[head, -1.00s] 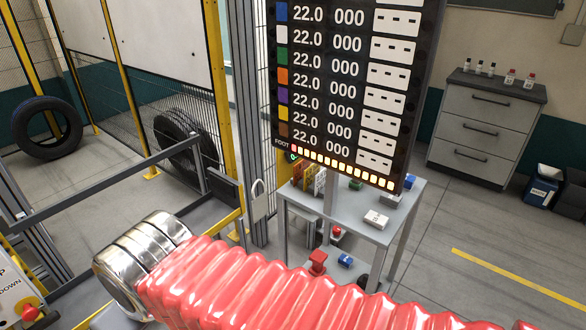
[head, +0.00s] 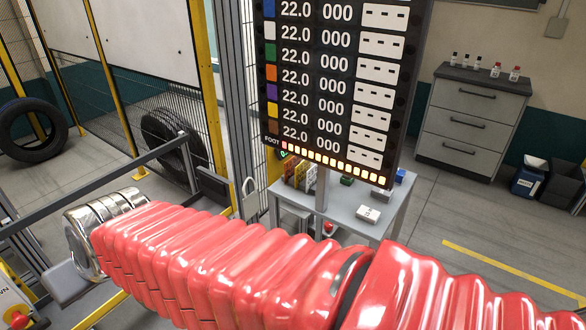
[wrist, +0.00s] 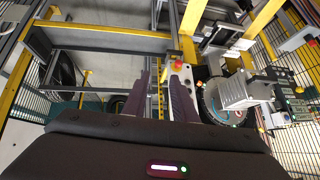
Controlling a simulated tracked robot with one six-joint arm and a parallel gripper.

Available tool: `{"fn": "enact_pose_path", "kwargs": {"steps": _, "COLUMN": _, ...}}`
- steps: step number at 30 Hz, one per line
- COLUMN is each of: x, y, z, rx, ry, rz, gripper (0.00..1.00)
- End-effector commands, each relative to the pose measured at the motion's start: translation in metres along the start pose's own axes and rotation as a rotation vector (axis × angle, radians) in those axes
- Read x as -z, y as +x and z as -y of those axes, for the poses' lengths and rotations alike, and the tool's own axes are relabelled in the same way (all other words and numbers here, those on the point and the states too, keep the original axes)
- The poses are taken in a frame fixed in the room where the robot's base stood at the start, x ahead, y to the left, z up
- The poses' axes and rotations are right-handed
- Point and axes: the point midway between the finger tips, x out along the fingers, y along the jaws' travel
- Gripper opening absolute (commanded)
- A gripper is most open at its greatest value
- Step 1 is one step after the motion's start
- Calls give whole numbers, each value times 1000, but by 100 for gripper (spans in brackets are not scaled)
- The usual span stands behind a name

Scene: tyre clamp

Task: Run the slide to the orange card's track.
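The display board (head: 340,80) shows rows with colour squares, among them an orange square (head: 271,73); each row reads 22.0 and 000, with dashes at the right. Small coloured cards (head: 300,174) stand on the table below it; I cannot make out a single orange one. In the wrist view my gripper (wrist: 160,100) has two dark fingers apart with a gap between them, and nothing shows held. A clamp machine with a tyre (wrist: 212,104) and a grey block (wrist: 238,92) stands beyond at the right. I cannot tell which part is the slide.
A grey table (head: 380,222) stands under the board. A drawer cabinet (head: 470,120) is at the back right. Tyres (head: 30,130) stand by the mesh fence at the left. A control box with a red button (wrist: 178,66) is near the fingers.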

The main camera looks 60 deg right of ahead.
Motion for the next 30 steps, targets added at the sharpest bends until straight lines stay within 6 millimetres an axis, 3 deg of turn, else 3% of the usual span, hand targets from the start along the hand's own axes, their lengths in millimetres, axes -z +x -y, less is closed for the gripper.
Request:
{"fn": "enact_pose_path", "kwargs": {"steps": 3, "x": 42, "y": 20, "z": -17, "rx": -8, "ry": 76, "rz": -91, "gripper": 25}}
{"fn": "enact_pose_path", "kwargs": {"steps": 8, "x": 96, "y": 42, "z": -54, "rx": -50, "ry": 176, "rz": -223, "gripper": 25}}
{"fn": "enact_pose_path", "kwargs": {"steps": 12, "x": 135, "y": 59, "z": -101, "rx": -120, "ry": 268, "rz": -333, "gripper": 25}}
{"fn": "enact_pose_path", "kwargs": {"steps": 17, "x": 168, "y": 74, "z": -167, "rx": -229, "ry": 369, "rz": -453, "gripper": 25}}
{"fn": "enact_pose_path", "kwargs": {"steps": 23, "x": 180, "y": 84, "z": -267, "rx": -439, "ry": 500, "rz": -563, "gripper": 25}}
{"fn": "enact_pose_path", "kwargs": {"steps": 26, "x": 175, "y": 86, "z": -319, "rx": -558, "ry": 562, "rz": -606, "gripper": 25}}
{"fn": "enact_pose_path", "kwargs": {"steps": 30, "x": 153, "y": 84, "z": -391, "rx": -746, "ry": 642, "rz": -642, "gripper": 25}}
